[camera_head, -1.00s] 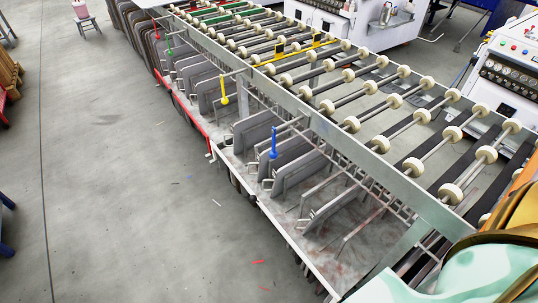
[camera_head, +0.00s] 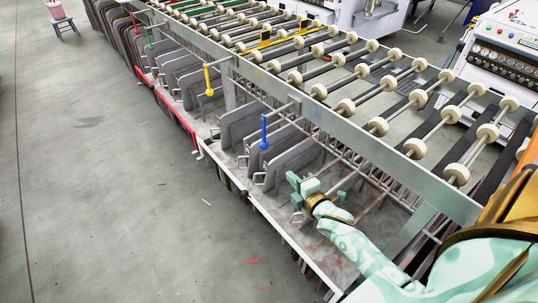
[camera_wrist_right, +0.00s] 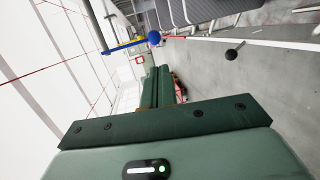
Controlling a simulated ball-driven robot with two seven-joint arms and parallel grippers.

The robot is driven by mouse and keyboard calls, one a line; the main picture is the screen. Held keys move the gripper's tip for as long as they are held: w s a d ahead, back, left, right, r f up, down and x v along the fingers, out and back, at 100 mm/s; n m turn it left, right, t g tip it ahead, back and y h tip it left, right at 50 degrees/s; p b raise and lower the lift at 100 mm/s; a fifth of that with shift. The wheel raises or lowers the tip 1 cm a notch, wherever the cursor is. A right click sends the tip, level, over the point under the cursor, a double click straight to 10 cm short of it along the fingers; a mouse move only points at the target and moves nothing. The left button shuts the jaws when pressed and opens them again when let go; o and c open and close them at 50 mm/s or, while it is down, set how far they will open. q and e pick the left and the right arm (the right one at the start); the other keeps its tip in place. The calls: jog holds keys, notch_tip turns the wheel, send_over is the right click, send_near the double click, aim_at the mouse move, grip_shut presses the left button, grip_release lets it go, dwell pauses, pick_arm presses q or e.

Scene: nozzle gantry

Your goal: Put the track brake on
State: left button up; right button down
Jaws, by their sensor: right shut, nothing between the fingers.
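Four coloured levers hang along the side rail of the roller track; which one is the track brake I cannot tell. The blue lever (camera_head: 264,132) is nearest, then the yellow lever (camera_head: 208,80), the green lever (camera_head: 149,39) and the red lever (camera_head: 136,24) farther back. All hang roughly downward. My right gripper (camera_head: 294,183) is shut and empty, below the rail, near and to the lower right of the blue lever, not touching it. In the right wrist view its fingers (camera_wrist_right: 162,88) are together, and the blue lever's round end (camera_wrist_right: 154,38) shows beyond them.
The rail (camera_head: 340,128) and pale rollers (camera_head: 457,173) stand above my right arm. Grey plates with handles (camera_head: 292,165) stand beneath the rail. In the right wrist view a dark round knob (camera_wrist_right: 236,53) is at right. Floor at left is open.

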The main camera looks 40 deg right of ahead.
aim_at(266, 148)
jog(key=shift+w+r, duration=0.2)
jog(key=shift+r, duration=0.3)
jog(key=shift+w, duration=0.1)
